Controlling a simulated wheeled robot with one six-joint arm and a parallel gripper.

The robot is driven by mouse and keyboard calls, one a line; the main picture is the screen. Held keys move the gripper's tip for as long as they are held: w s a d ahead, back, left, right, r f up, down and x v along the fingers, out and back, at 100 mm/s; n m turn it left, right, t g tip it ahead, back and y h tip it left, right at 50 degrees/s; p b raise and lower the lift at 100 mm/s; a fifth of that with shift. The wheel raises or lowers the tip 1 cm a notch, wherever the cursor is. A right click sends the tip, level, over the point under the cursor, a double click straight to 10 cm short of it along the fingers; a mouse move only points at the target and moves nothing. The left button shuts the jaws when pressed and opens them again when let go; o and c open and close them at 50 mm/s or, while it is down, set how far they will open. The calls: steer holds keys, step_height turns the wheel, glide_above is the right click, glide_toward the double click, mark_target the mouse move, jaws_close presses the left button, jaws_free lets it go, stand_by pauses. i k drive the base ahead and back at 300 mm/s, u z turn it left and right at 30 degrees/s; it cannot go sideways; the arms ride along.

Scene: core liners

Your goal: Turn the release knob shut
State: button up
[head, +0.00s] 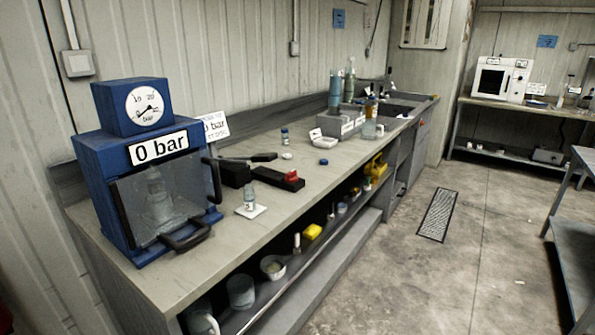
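A blue press cabinet (98,198) stands at the near left end of the bench. It has a round gauge (146,106), a "0 bar" label (159,147) and a clear front guard (160,205) with black handles. To its right lies a black pump-like unit (236,174) with a dark lever. A red part (291,177), possibly the release knob, sits on its right end. At this size I cannot tell how far the knob is turned. My gripper is not in view.
A small bottle (250,197) stands on a white square (252,211) in front of the black unit. Small jars and a grey rack (340,122) stand farther along the bench (200,262). The lower shelf holds several containers. The floor (400,270) to the right is mostly clear.

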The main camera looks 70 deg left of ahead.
mark_target(291, 177)
steer(key=u, duration=0.4)
steer(key=i, duration=1.8)
steer(key=u, duration=1.5)
steer(key=i, duration=0.95)
steer(key=u, duration=1.5)
steer(key=i, duration=0.8)
steer(key=u, duration=0.1)
